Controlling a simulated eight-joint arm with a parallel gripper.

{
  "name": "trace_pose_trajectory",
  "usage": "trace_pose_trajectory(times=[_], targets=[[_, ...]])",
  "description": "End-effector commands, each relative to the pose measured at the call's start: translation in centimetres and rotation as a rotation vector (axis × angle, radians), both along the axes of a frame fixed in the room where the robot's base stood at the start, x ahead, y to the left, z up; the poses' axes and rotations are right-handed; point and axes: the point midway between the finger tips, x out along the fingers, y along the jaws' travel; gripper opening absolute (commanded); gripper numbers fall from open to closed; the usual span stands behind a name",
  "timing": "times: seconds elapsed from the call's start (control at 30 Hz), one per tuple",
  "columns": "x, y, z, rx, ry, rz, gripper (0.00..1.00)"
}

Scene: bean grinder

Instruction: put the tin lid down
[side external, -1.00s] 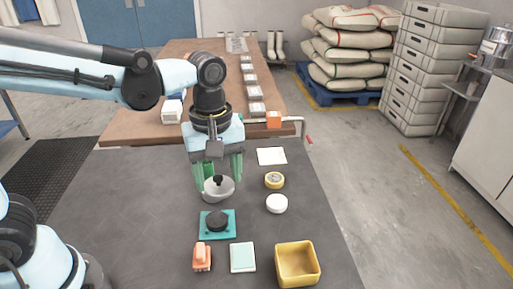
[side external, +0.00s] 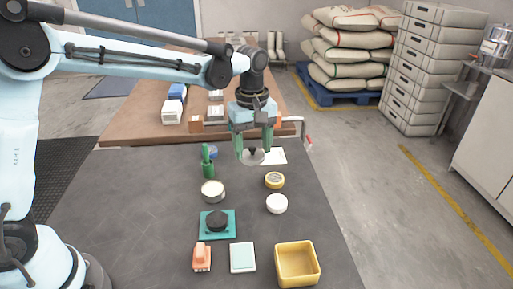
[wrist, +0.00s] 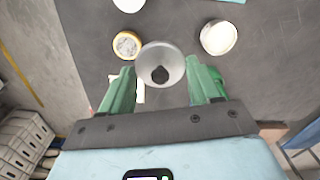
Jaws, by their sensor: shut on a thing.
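My gripper (side external: 254,154) is shut on the tin lid (side external: 248,158), a grey disc with a black knob. The lid also shows between the green fingers in the wrist view (wrist: 160,57). It is held at the back of the dark table, at the left edge of a white square pad (side external: 279,156) that it partly hides. Its height above the surface is hard to tell. The open tin (side external: 213,197), with pale contents, stands nearer the front and left; it also shows in the wrist view (wrist: 218,38).
A yellow tape-like ring (side external: 275,181) and a white round piece (side external: 277,204) lie in front of the pad. A green item (side external: 208,163) stands left of the lid. A teal tray (side external: 230,231), orange block (side external: 202,257), pale pad (side external: 243,257) and yellow bin (side external: 297,281) are in front.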

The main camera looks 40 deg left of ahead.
Motion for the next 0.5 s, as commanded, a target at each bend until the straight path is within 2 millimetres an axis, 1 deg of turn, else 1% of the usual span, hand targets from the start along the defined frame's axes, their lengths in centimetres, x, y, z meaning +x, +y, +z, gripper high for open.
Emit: trace_pose_trajectory(times=[0.03, 0.3, 0.4, 0.5], targets=[[0.5, 0.9, -0.5, 0.0, 0.0, 0.005, 0.33], [3.1, 5.9, -3.9, 0.0, 0.0, 0.006, 0.33], [3.9, 7.5, -5.0, 0.0, 0.0, 0.005, 0.33], [4.5, 8.6, -5.8, 0.0, 0.0, 0.003, 0.33]])
